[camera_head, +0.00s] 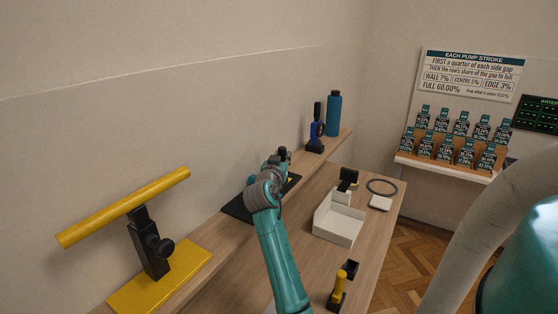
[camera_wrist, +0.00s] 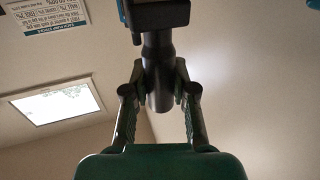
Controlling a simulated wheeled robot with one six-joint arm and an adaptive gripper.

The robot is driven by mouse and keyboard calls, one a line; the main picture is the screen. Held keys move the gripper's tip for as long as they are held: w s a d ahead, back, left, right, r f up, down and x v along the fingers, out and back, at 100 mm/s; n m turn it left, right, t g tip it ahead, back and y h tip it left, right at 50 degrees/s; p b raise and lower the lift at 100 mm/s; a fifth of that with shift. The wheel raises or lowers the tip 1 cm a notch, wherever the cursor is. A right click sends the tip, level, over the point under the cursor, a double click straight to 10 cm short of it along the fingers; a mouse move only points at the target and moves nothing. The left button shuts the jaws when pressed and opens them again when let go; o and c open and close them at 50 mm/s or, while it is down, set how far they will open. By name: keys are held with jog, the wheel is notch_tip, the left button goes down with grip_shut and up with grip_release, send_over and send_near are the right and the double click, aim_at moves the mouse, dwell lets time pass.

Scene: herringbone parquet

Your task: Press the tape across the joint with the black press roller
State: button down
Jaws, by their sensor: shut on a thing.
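In the wrist view my gripper (camera_wrist: 158,78) is shut on the dark round handle of a tool, which looks like the black press roller (camera_wrist: 158,50). A black block with a little blue at its edges shows at the top of that view, cut off by the frame; I cannot tell whether a roller wheel is there. In the head view my gripper (camera_head: 283,155) is small and partly hidden behind my wrist, above a black mat (camera_head: 237,207) on the bench by the wall. I cannot make out the tape or the joint.
A yellow bar on a black post and yellow base (camera_head: 160,285) stands at left. A blue-black upright tool (camera_head: 317,135) and teal bottle (camera_head: 333,113) stand on the ledge. A white tray (camera_head: 338,222), black ring (camera_head: 382,187) and yellow-handled tool (camera_head: 338,287) are on the bench at right.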

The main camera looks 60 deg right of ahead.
jog(key=shift+d, duration=0.75)
jog(key=shift+s+d, duration=0.1)
jog(key=shift+d, duration=0.05)
jog(key=shift+d, duration=1.7)
jog(key=shift+f, duration=0.1)
notch_tip(320, 180, up, 7)
jog(key=shift+s, duration=0.1)
